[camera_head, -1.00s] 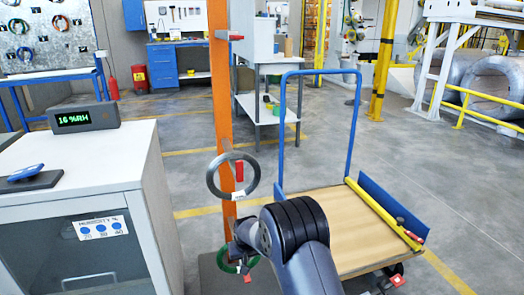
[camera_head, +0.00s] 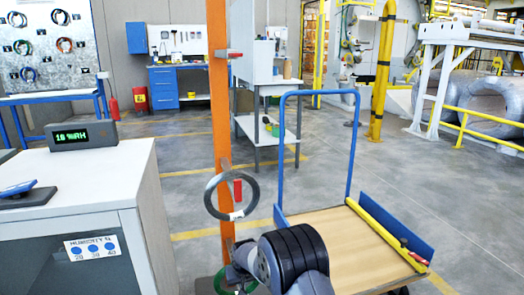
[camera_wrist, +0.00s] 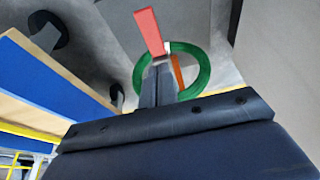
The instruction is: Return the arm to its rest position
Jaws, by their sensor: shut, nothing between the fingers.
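My arm (camera_head: 295,250) reaches in from the bottom of the head view, its dark bend in front of the orange post. My gripper (camera_wrist: 157,82) shows in the wrist view with its two grey fingers together and nothing between them. A green coil (camera_wrist: 203,75) appears around and beyond the fingertips; I cannot tell whether they touch it. In the head view the green coil (camera_head: 222,283) is cut by the bottom edge, beside the orange post (camera_head: 219,110). A red-tipped peg (camera_wrist: 148,30) stands close to the fingers in the wrist view.
A grey ring (camera_head: 209,190) hangs on the post above the green coil. A white cabinet (camera_head: 105,175) stands left. A blue-handled cart (camera_head: 350,235) with a yellow bar stands right. Bare floor (camera_head: 420,180) lies beyond the cart.

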